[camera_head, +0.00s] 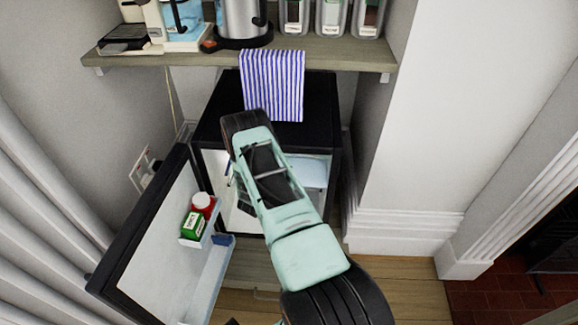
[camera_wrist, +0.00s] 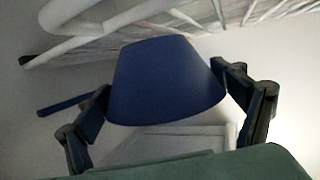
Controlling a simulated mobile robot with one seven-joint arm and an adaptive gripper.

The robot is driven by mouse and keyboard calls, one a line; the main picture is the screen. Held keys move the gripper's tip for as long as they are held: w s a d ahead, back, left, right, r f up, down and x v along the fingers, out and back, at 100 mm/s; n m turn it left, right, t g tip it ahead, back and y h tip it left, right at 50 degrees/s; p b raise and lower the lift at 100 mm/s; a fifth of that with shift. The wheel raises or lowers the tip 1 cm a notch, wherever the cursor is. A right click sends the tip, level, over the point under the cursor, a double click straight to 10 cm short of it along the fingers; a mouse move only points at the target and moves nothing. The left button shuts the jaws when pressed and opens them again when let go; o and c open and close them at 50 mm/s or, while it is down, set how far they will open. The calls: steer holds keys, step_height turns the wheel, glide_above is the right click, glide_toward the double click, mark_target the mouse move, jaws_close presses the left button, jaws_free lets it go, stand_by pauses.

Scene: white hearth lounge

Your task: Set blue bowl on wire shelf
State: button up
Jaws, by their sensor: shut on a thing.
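The blue bowl (camera_wrist: 165,82) is large in the middle of the wrist view, between the two dark fingers of my gripper (camera_wrist: 163,93). My gripper is shut on it. The white wire shelf (camera_wrist: 150,22) crosses the top of the wrist view, behind the bowl's upper edge; I cannot tell whether they touch. In the head view my arm reaches over the open small black fridge (camera_head: 322,120) and hides much of its inside. The bowl and the fingers cannot be made out clearly there.
The fridge door (camera_head: 150,245) stands open at left, with a green box (camera_head: 193,225) and a red-and-white container (camera_head: 203,203) in its rack. A striped cloth (camera_head: 273,85) hangs over the fridge top. A wooden shelf (camera_head: 330,54) with appliances is above. A blue bar (camera_wrist: 65,104) lies left of the bowl.

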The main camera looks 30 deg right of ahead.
steer(key=shift+f, duration=0.1)
steer(key=o, duration=1.4)
steer(key=v, duration=0.1)
steer(key=p+v, duration=0.1)
steer(key=v, duration=0.1)
steer(key=p+v, duration=0.1)
steer(key=shift+a+r, duration=0.15)
steer(key=shift+r, duration=0.2)
steer(key=s+a+p, duration=0.2)
steer(key=s+a, duration=0.4)
steer(key=a, duration=0.4)
steer(key=shift+s+a+p, duration=0.35)
steer(key=shift+s+a, duration=0.05)
